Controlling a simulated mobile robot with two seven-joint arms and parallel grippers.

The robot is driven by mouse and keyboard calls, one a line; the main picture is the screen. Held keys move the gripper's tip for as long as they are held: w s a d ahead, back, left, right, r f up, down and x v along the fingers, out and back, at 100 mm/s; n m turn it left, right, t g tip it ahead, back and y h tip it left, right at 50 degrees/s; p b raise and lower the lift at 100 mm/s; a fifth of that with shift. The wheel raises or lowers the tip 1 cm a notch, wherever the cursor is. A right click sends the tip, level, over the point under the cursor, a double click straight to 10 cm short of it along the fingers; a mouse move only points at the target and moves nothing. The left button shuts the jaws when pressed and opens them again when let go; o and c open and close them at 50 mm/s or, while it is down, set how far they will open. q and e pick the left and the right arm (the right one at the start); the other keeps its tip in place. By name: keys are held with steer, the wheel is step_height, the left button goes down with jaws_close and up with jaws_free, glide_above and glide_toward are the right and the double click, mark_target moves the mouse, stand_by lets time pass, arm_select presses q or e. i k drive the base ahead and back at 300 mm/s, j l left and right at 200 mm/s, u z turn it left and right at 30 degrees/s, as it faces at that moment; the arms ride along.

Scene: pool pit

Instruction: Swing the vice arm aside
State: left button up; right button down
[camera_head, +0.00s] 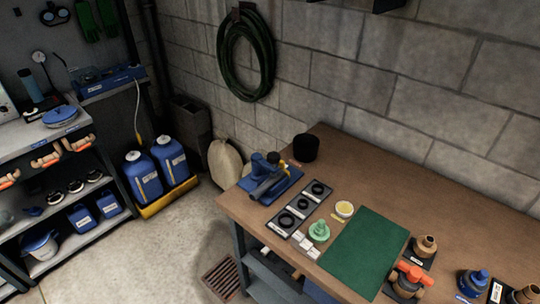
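A blue vice (270,178) stands at the left end of the brown workbench, close to its front left corner. It has a dark blue body on a flat blue base and a small yellow part on its right side. A darker bar lies across it, slanting toward the front left; I cannot tell for sure which part is its arm. Neither of my grippers shows in the head view, and nothing touches the vice.
The workbench (465,205) carries a black cup (306,147), a tray of black rings (299,207), a green mat (364,251), a green fitting (319,231) and an orange-handled valve (409,279).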

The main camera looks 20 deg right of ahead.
mark_target(258, 157)
steer(key=i+j, duration=2.55)
steer(key=i, duration=0.2)
steer(key=z, duration=2.1)
